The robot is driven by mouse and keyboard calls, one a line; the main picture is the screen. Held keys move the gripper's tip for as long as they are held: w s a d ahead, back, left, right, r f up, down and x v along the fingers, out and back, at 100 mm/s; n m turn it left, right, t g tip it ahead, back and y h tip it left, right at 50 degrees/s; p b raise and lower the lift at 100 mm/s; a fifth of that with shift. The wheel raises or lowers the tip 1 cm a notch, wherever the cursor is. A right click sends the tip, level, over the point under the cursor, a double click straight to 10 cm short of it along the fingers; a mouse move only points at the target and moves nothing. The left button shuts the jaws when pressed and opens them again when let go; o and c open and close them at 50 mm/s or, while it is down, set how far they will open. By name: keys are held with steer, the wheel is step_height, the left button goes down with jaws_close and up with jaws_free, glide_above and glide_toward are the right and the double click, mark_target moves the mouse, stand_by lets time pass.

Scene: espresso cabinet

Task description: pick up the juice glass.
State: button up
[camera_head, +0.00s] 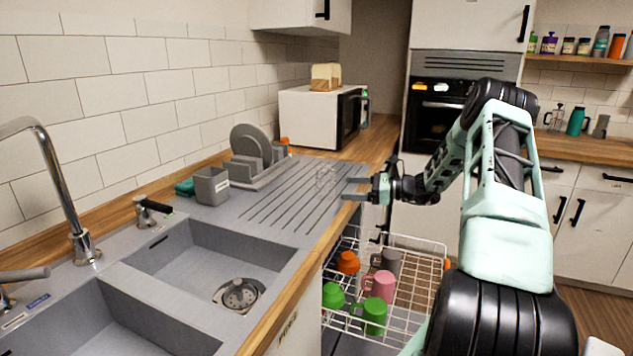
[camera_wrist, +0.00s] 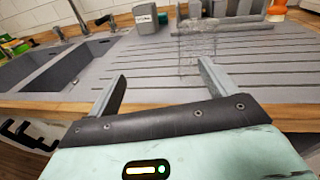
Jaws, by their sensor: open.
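The juice glass (camera_head: 326,177) is clear and stands on the grey ribbed drainboard (camera_head: 275,207). In the wrist view the glass (camera_wrist: 196,48) is faint and see-through, ahead of my gripper and right of the middle between the fingers. My gripper (camera_head: 350,188) is open and empty at the drainboard's right edge, beside the glass and apart from it. In the wrist view both fingers of my gripper (camera_wrist: 160,88) show spread wide, the right fingertip nearer the glass.
A grey plate rack (camera_head: 258,172) and a grey caddy (camera_head: 211,187) stand behind the drainboard. The sink (camera_head: 205,262) is at left. Below the counter, an open dishwasher rack (camera_head: 408,245) holds several cups. A white microwave (camera_head: 315,117) stands farther back.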

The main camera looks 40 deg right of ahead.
mark_target(321, 178)
steer(key=s+d+m+t+h, duration=0.2)
steer(key=d+m, duration=0.1)
steer(key=d, duration=0.3)
steer(key=p+x, duration=0.1)
steer(key=x, duration=0.6)
steer(key=p+x, duration=0.1)
steer(key=x, duration=0.2)
steer(key=shift+w+f+p, duration=0.3)
steer(key=shift+w+f, duration=0.05)
steer(key=shift+f, duration=0.05)
steer(key=shift+p+x, duration=1)
steer(key=shift+x, duration=2.05)
steer(key=shift+a, duration=0.1)
steer(key=shift+f, duration=0.1)
steer(key=c, duration=1.2)
steer(key=shift+r, duration=0.2)
